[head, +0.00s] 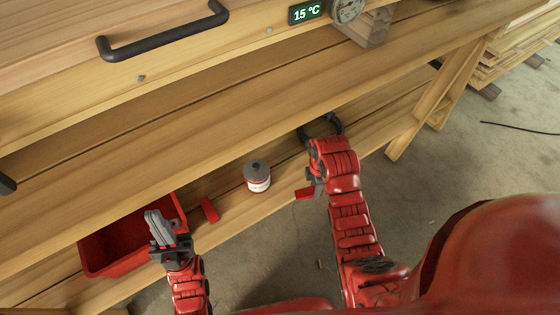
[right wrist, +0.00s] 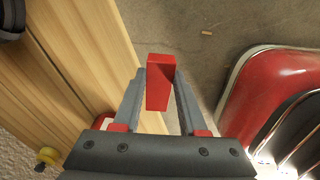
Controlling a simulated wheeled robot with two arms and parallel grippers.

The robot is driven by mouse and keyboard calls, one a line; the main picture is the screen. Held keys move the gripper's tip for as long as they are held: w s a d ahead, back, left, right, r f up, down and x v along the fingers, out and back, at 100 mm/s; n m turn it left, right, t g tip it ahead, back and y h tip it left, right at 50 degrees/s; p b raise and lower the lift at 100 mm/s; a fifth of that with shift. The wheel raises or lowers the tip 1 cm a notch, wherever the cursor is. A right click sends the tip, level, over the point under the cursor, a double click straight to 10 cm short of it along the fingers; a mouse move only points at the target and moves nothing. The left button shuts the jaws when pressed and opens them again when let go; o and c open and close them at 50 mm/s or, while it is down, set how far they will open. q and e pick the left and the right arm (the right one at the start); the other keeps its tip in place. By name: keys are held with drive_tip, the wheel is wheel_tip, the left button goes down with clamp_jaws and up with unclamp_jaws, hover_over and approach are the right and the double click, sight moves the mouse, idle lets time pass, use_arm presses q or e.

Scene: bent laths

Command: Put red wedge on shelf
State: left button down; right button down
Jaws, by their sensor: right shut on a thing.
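A red wedge (right wrist: 160,85) is held between the two fingers of my right gripper (right wrist: 158,100) in the right wrist view. In the head view this wedge (head: 305,193) sticks out to the left of my right gripper (head: 315,188), beyond the front edge of the low shelf (head: 226,226). A second red piece (head: 209,210) lies on that shelf beside the red bin. My left gripper (head: 160,228) is in front of the bin, with its grey fingers close together; whether they are fully shut is unclear.
A red open bin (head: 96,256) stands on the low shelf at left. A grey-lidded tin (head: 257,178) and a black ring (head: 337,122) are also on it. A wooden board (head: 260,100) runs above. Bare shelf shows between the tin and the second red piece.

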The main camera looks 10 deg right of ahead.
drive_tip(key=w+b, duration=0.1)
drive_tip(key=w, duration=0.3)
drive_tip(key=w+a+f+b, duration=0.1)
drive_tip(key=w, duration=0.3)
drive_tip(key=w+b, duration=0.2)
drive_tip(key=w, duration=0.3)
drive_tip(key=shift+a+f, duration=0.15)
drive_tip(key=shift+a, duration=0.25)
drive_tip(key=shift+s+f+b, duration=0.1)
drive_tip(key=shift+f+b, duration=0.7)
drive_tip(key=shift+f, duration=0.95)
drive_tip(key=shift+f, duration=0.15)
drive_tip(key=shift+c, duration=2.3)
unclamp_jaws()
